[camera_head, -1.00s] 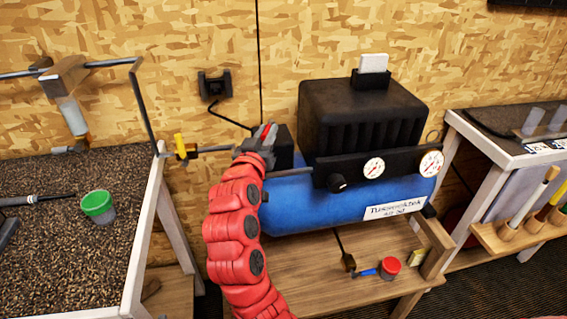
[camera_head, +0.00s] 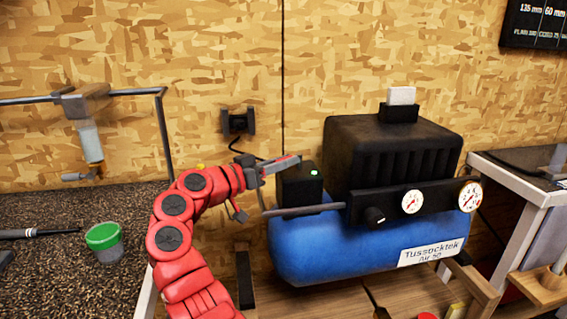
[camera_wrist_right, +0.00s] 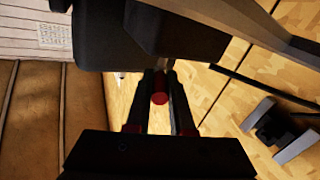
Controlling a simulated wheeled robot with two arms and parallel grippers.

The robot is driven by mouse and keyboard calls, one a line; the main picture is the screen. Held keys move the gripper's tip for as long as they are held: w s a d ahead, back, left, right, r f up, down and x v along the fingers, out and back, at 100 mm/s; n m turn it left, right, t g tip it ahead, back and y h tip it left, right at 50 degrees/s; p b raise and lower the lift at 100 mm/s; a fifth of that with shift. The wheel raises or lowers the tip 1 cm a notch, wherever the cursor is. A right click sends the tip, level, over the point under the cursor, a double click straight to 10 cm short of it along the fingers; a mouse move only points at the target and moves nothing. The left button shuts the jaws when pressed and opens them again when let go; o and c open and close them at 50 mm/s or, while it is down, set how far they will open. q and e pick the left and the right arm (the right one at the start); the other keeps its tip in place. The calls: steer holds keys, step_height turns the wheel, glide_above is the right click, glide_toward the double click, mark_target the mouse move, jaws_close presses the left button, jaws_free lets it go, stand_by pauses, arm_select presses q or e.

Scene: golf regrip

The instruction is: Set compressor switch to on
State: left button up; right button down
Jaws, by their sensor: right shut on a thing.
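The blue compressor (camera_head: 335,244) with a black motor cover (camera_head: 390,150) stands on a wooden bench. At its left end is a black switch box (camera_head: 301,188) with a small lit green light (camera_head: 314,172) on top. My right gripper (camera_head: 278,164) is beside the top of this box. In the right wrist view its two fingers (camera_wrist_right: 159,92) are shut on the red switch knob (camera_wrist_right: 159,98), close under a dark housing. The far end of the knob is hidden. My left gripper does not show.
A thin rod (camera_head: 300,210) runs along the compressor's front left. A wall socket (camera_head: 238,123) with a cable is behind. On the left a gravelly bench holds a green-rimmed cup (camera_head: 103,242). A white-framed table (camera_head: 520,188) stands at right.

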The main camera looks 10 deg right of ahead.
steer(key=shift+w+f+m+g+h, duration=0.1)
steer(key=shift+w+m+g+h, duration=0.1)
steer(key=shift+m+g+h, duration=0.45)
steer(key=c, duration=0.8)
jaws_free()
steer(key=shift+y, duration=0.25)
steer(key=shift+a+p, duration=0.1)
steer(key=shift+p, duration=0.2)
steer(key=v, duration=0.7)
steer(key=shift+a, duration=0.2)
